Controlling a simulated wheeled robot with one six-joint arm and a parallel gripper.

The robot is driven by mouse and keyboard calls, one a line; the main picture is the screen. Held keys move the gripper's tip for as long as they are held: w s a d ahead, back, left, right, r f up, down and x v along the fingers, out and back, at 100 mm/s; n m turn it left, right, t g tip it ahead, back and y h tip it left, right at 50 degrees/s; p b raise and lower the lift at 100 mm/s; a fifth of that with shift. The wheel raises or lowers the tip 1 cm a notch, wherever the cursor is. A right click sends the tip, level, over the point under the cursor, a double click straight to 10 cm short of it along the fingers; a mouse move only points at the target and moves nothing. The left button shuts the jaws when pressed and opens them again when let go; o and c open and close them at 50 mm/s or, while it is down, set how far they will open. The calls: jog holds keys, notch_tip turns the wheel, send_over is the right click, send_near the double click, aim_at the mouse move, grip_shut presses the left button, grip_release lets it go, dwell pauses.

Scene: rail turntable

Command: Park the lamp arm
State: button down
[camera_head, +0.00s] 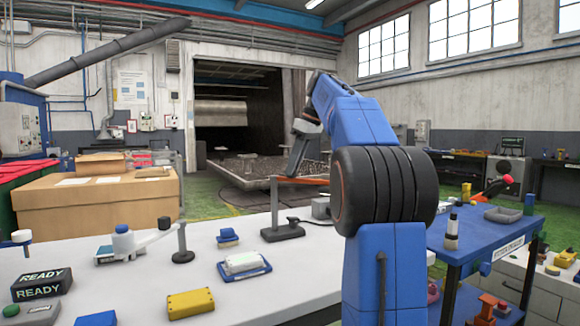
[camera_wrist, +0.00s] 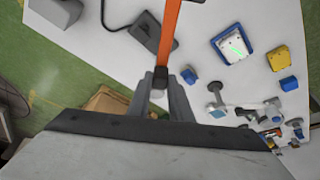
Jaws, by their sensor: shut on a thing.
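The lamp arm is an orange bar (camera_head: 312,181) in the head view, level above the white table and close to a thin upright post on a black base (camera_head: 283,233). In the wrist view the orange bar (camera_wrist: 170,30) runs up out of the picture, and its dark near end lies between my gripper's fingers (camera_wrist: 160,88). My gripper (camera_head: 291,172) is shut on that end; in the head view its fingertips are small and hard to make out. The black base (camera_wrist: 146,32) also shows beside the bar in the wrist view.
A second thin post (camera_head: 181,240) stands left, near a white and blue jointed device (camera_head: 124,242). A blue tray with a white block (camera_head: 243,263), a yellow box (camera_head: 190,303) and a READY sign (camera_head: 42,284) are on the table. A blue cart (camera_head: 470,258) stands right.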

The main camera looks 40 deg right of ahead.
jog(key=shift+w+d+n, duration=0.3)
jog(key=shift+d+n, duration=0.15)
jog(key=shift+n, duration=0.35)
jog(key=shift+y, duration=0.3)
jog(key=c, duration=1.6)
grip_release()
